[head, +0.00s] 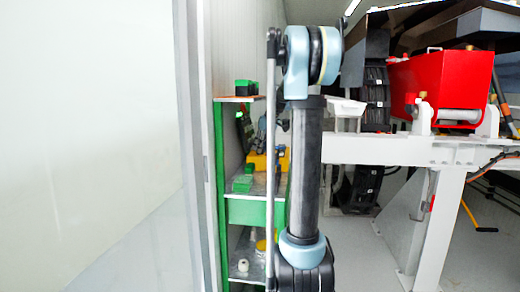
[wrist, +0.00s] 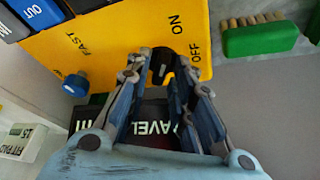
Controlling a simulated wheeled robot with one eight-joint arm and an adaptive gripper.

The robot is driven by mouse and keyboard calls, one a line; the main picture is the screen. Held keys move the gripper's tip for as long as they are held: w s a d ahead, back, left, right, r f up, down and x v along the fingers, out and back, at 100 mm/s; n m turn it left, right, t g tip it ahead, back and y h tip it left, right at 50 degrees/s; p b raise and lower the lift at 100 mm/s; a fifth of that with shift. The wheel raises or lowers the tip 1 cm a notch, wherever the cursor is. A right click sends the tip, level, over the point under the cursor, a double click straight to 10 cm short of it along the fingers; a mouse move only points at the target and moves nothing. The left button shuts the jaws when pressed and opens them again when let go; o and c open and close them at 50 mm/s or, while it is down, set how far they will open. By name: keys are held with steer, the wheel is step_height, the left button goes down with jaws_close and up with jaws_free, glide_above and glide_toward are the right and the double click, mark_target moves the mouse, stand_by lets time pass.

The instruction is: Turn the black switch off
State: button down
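In the wrist view a yellow panel (wrist: 110,45) carries the printed words FAST, ON and OFF. The black switch (wrist: 161,60) is a dark knob by the ON and OFF print. My gripper (wrist: 160,68) is open, with its two fingers on either side of the switch and a gap between them. I cannot tell whether either finger touches it. The switch's exact setting is unclear. In the head view part of the yellow panel (head: 257,161) shows on a shelf, and my arm hides the switch and my gripper.
A blue knob (wrist: 76,84) is on the panel's left. A green brush (wrist: 260,39) lies to the right. Dark and white labelled boxes sit below and left. In the head view, a green-framed shelf (head: 221,165) stands left of a white steel frame (head: 380,150) with a red tank (head: 440,85).

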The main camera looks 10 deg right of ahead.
stand_by(0.4)
steer(key=shift+s+m+h, duration=0.1)
steer(key=shift+m+h, duration=0.2)
steer(key=shift+m, duration=0.5)
steer(key=shift+t, duration=0.3)
steer(key=c, duration=1.6)
jaws_free()
steer(key=shift+f, duration=0.15)
steer(key=shift+c, duration=0.2)
steer(key=v, duration=0.7)
steer(key=shift+r, duration=0.2)
steer(key=shift+d, duration=0.1)
